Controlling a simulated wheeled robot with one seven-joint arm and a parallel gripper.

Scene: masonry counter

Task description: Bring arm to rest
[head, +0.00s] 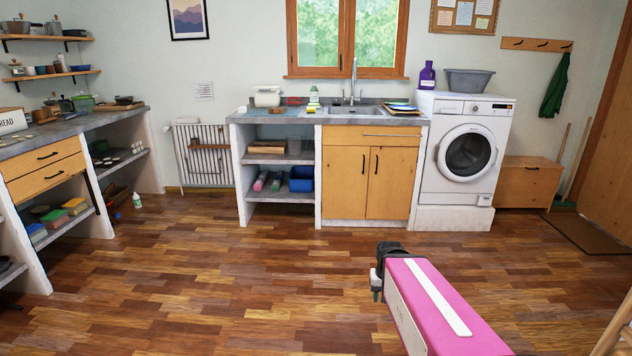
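My arm (440,305) reaches in from the lower right of the head view, pink with a white stripe. It stands over open floor, in front of the sink counter and clear of it in the picture. A dark part is at its far end, with a small pale and dark piece hanging at its left side. This small piece may belong to my gripper (376,286). Its fingers are not clearly seen, so its opening and anything between them cannot be made out.
The sink counter (289,118) and washing machine (468,150) stand at the back. A masonry counter (70,128) with shelves lines the left. The middle wooden floor (200,270) is clear. A mat (590,232) lies at right.

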